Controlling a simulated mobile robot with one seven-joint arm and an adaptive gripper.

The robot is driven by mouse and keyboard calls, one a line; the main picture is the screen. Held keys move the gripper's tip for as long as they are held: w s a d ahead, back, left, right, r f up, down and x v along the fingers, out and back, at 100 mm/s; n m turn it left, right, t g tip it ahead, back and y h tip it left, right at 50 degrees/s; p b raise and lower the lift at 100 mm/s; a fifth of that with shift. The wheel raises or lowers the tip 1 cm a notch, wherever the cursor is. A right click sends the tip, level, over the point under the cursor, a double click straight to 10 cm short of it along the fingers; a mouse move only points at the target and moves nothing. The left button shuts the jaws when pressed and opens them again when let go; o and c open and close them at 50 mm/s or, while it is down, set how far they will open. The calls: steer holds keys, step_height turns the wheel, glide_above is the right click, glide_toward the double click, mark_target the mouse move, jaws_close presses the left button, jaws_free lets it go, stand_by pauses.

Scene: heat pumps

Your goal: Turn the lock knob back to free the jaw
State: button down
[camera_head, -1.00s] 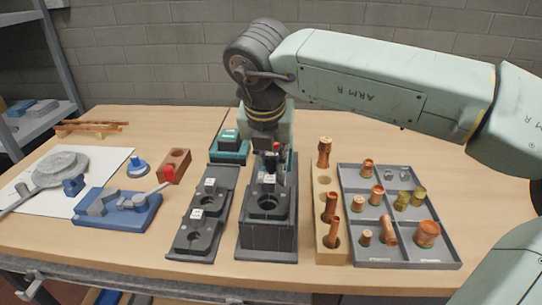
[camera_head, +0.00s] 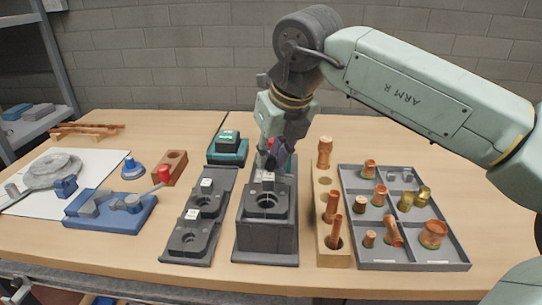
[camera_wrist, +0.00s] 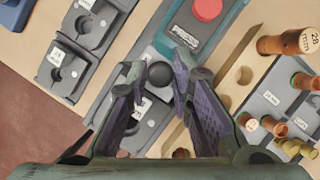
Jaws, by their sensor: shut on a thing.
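The dark jaw fixture (camera_head: 266,235) stands near the table's front edge, with a round opening in its upper block. My gripper (camera_head: 270,163) is at the back of this fixture, tilted, and hides the lock knob in the head view. In the wrist view a dark round knob (camera_wrist: 161,73) shows between the fingertips of my gripper (camera_wrist: 161,68), and the fingers are shut on it. The fixture (camera_wrist: 138,139) also shows below there, partly covered by the left finger. The knob's turn angle cannot be read.
A teal press unit with a red button (camera_wrist: 207,9) lies just behind the fixture. A flatter dark fixture plate (camera_head: 201,222) is to the left. A wooden block with copper pieces (camera_head: 331,250) and a grey fittings tray (camera_head: 458,262) stand close on the right.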

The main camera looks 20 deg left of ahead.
steer(key=shift+n+g, duration=0.4)
steer(key=shift+n, duration=0.7)
steer(key=c, duration=1.4)
jaws_free()
steer(key=shift+d+r, duration=0.1)
steer(key=shift+r, duration=0.05)
steer(key=v, duration=1.1)
steer(key=shift+d+r, duration=0.3)
